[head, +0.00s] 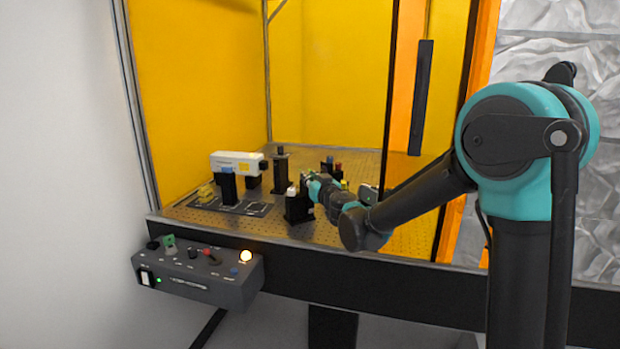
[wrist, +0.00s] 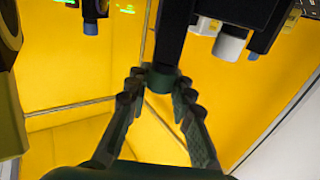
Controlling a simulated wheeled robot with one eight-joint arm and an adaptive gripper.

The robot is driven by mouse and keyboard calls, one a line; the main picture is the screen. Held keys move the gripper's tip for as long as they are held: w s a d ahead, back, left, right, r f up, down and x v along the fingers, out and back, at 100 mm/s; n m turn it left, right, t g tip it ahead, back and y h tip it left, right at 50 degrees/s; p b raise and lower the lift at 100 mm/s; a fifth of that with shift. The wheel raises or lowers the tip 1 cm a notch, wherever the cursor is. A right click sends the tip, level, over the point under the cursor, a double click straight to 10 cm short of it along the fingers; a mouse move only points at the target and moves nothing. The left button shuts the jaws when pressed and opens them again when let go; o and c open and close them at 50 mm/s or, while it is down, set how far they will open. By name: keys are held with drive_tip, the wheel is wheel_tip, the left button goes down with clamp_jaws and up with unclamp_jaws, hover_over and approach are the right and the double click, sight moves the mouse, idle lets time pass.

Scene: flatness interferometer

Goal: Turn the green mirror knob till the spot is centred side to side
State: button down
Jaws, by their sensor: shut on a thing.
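In the wrist view, a dark green knob (wrist: 160,78) sits at the end of a black mount (wrist: 173,30). My gripper (wrist: 159,84) is shut on this knob, with one finger on each side of it. In the head view my gripper (head: 308,180) reaches in among the small black mounts on the perforated table; the green knob cannot be made out there. The light spot does not show clearly in either view. Small green lit marks (wrist: 126,9) show at the top of the wrist view, too small to read.
A white laser housing (head: 236,161) stands left on the perforated table (head: 185,213). Yellow panels (head: 195,80) enclose the table.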

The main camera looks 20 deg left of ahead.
drive_tip(key=shift+n+g+y, duration=1.1)
drive_tip(key=shift+g+y, duration=0.1)
drive_tip(key=shift+y, duration=0.1)
drive_tip(key=c, duration=1.3)
unclamp_jaws()
drive_tip(key=v, duration=0.7)
drive_tip(key=shift+s+d, duration=0.15)
drive_tip(key=shift+d, duration=0.05)
